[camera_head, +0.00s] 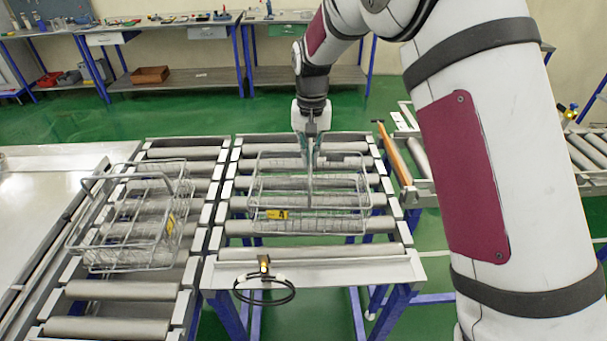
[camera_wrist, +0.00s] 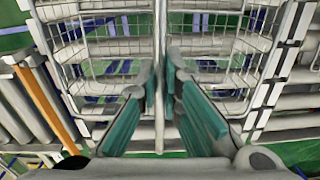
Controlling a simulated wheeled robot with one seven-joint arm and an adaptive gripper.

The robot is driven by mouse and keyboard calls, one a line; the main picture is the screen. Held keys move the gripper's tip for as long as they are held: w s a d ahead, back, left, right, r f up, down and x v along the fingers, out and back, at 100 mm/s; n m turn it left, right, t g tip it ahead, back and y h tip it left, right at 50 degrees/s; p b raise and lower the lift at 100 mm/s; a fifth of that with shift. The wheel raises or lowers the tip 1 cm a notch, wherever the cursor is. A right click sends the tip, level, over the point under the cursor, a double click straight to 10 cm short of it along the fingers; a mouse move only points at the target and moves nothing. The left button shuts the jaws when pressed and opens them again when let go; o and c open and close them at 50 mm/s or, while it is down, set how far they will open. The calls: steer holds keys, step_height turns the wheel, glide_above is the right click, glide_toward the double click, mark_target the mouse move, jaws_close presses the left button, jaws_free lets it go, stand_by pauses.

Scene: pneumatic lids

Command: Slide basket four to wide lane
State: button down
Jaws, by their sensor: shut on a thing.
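Basket four (camera_head: 309,223), a wire basket with a yellow tag marked 4 (camera_head: 277,214), sits on the rollers of the middle conveyor lane (camera_head: 322,254). My gripper (camera_head: 309,170) comes down over the middle of the basket from above. In the wrist view, my gripper (camera_wrist: 165,85) has its two teal-padded fingers closed on a central bar (camera_wrist: 160,30) of basket four (camera_wrist: 110,48). The basket looks level and on the rollers.
A second wire basket (camera_head: 130,228) with a yellow tag stands on the left lane. A black cable loop (camera_head: 264,292) hangs at the middle lane's front edge. An orange bar (camera_head: 394,154) lies to the right. The left lane's front rollers are clear.

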steer(key=shift+s+r+p, duration=0.1)
steer(key=shift+s+p, duration=2.05)
steer(key=shift+s, duration=1.6)
steer(key=c, duration=1.7)
jaws_free()
steer(key=shift+d, duration=0.1)
steer(key=shift+o, duration=0.2)
steer(key=shift+w+r, duration=0.1)
steer(key=shift+r, duration=3.8)
